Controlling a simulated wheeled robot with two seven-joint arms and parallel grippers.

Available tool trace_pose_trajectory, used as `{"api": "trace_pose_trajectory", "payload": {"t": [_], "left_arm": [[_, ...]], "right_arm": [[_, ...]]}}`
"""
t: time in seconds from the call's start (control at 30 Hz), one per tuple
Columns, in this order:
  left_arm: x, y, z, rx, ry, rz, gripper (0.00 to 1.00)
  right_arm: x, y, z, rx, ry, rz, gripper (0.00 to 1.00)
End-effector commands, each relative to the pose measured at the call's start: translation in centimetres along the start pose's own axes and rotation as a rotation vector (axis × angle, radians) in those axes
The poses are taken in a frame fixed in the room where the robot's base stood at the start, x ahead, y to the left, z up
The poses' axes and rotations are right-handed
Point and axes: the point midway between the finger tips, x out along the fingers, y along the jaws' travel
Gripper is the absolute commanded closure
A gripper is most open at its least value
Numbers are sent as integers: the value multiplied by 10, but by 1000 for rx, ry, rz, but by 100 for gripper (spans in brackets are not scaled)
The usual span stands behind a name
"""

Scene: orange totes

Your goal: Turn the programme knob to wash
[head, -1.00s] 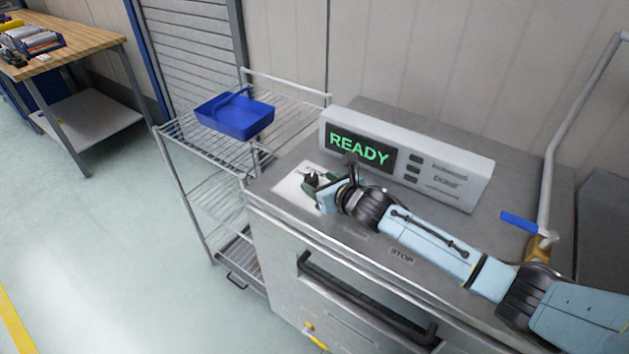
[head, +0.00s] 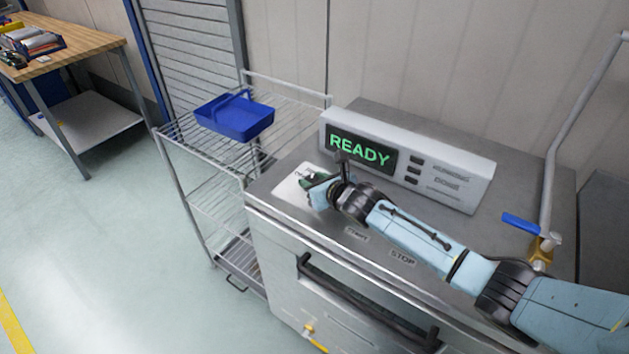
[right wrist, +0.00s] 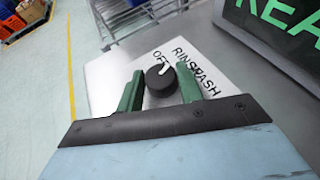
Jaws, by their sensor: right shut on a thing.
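The programme knob (right wrist: 159,82) is round and black with a white pointer mark, on a white label plate (right wrist: 112,70) reading OFF, RINSE and WASH. The pointer is directed up the picture, near OFF and RINSE; I cannot tell exactly which it meets. My right gripper (right wrist: 159,73) is shut on the knob, with one green finger on each side. In the head view the right gripper (head: 311,178) is over the plate on the machine top (head: 290,240) and hides the knob. The display (head: 361,152) reads READY in green. My left gripper is out of view.
A wire cart (head: 195,130) with a blue tray (head: 235,117) stands left of the machine. START and STOP labels (head: 402,257) lie below my right arm. A blue-handled lever (head: 520,222) is at the right. A wooden workbench (head: 75,50) stands far left.

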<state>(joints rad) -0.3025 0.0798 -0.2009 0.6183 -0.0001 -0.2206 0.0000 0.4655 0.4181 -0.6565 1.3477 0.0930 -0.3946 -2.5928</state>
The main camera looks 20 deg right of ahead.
Motion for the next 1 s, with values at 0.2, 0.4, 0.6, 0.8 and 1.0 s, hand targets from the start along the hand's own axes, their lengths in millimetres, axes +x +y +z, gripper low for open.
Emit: {"api": "trace_pose_trajectory", "payload": {"t": [0.2, 0.4, 0.6, 0.8, 1.0], "left_arm": [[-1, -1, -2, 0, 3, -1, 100], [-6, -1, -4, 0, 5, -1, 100], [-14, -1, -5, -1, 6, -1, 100], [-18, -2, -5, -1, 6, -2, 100], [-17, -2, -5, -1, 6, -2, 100]], "right_arm": [[0, 1, 0, 6, 1, -10, 86], [0, 2, 0, 27, 1, -60, 86], [0, 4, 0, 69, 2, -160, 86], [0, 6, 0, 124, 1, -294, 86], [2, 9, 0, 189, 1, -452, 86]]}}
